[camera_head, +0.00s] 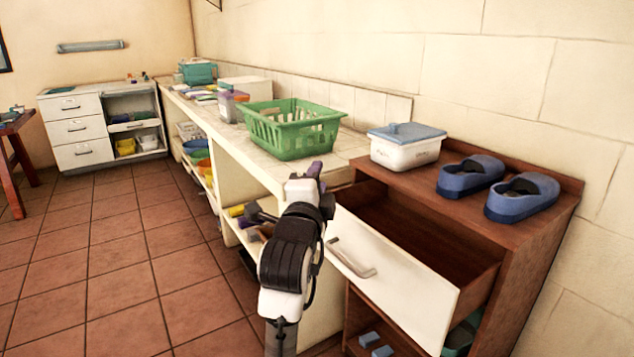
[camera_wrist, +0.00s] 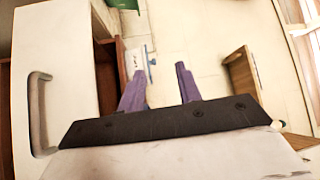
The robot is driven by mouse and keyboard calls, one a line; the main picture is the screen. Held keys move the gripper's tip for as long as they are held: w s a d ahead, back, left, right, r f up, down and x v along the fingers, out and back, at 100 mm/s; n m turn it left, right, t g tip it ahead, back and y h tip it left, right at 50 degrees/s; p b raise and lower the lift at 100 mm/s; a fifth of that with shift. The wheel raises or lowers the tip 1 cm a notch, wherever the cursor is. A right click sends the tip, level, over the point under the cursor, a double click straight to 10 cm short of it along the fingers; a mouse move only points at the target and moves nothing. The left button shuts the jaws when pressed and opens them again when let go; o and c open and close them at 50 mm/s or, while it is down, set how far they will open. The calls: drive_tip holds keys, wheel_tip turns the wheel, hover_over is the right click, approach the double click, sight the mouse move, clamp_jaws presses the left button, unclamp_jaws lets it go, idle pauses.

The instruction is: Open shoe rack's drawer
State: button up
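The brown wooden shoe rack (camera_head: 535,245) stands at the right in the head view. Its white-fronted drawer (camera_head: 400,285) is pulled out, and its brown interior shows with nothing seen in it. The drawer handle (camera_head: 348,260) is a metal bar; it also shows at the left of the wrist view (camera_wrist: 38,108). My gripper (camera_head: 316,172) is above and beside the drawer's far end, apart from the handle. In the wrist view its purple fingers (camera_wrist: 160,72) are spread with nothing held between them.
Blue shoes (camera_head: 470,176) and a white box with a blue lid (camera_head: 405,150) are on the rack top. A green basket (camera_head: 290,130) sits on the tiled counter (camera_head: 235,145) beyond. Several items fill lower shelves. The tiled floor (camera_head: 110,260) at left is clear.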

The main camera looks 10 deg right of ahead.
drive_tip(key=shift+w+f, duration=0.4)
drive_tip(key=shift+f, duration=0.2)
drive_tip(key=shift+c, duration=0.9)
drive_tip(key=shift+a+f+n, duration=0.1)
drive_tip(key=shift+n, duration=0.3)
drive_tip(key=shift+c, duration=0.9)
drive_tip(key=n+g+h+p, duration=0.6)
drive_tip(key=n+g+p, duration=0.55)
drive_tip(key=n, duration=1.35)
approach(340, 259)
drive_tip(key=shift+g, duration=0.45)
drive_tip(key=x, duration=0.5)
drive_tip(key=p+x, duration=0.1)
drive_tip(key=x, duration=0.4)
drive_tip(key=shift+w+d, duration=0.35)
